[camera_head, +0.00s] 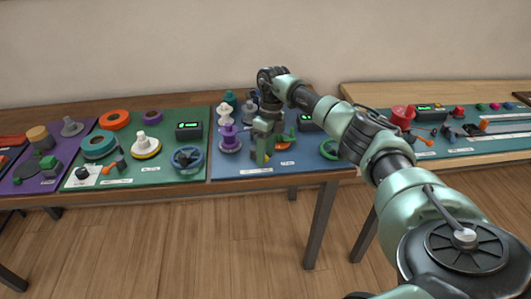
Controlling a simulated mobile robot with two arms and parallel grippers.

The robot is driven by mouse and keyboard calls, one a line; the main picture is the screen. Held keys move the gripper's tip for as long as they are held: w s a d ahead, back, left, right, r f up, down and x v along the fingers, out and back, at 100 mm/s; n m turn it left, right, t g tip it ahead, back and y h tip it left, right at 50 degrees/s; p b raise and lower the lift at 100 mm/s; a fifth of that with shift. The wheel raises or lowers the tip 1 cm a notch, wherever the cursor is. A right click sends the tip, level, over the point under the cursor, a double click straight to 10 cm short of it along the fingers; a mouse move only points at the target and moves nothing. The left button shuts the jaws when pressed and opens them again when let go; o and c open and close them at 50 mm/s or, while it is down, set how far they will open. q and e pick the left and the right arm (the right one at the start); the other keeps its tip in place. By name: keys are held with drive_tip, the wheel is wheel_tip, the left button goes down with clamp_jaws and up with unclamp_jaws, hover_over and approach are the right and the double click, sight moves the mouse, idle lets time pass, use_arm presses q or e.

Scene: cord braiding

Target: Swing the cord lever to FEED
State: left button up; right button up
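My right arm comes in from the lower right and reaches over the blue panel (225,168). My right gripper (262,154) points down at the middle of that panel. Its fingers are seen edge-on, so I cannot tell whether they are open or holding anything. An orange lever-like part (287,138) shows just right of the gripper, partly hidden by it. I cannot tell for sure that this is the cord lever, nor whether the gripper touches it. The small labels at the panel's front edge are too small to read. My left gripper is not in view.
Purple and white spools (229,138) stand left of the gripper. A green ring (329,150) and a dark display box (307,122) sit to its right. The green panel (185,126) holds rings, a handwheel (187,158) and another orange lever (111,168). Another table with a teal panel (455,146) stands right.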

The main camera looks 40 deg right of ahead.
wheel_tip(320, 180, up, 8)
drive_tip(key=d+b, duration=0.1)
drive_tip(key=shift+w+d+f, duration=0.15)
drive_tip(key=shift+w+d, duration=0.05)
drive_tip(key=shift+w, duration=0.1)
idle(0.6)
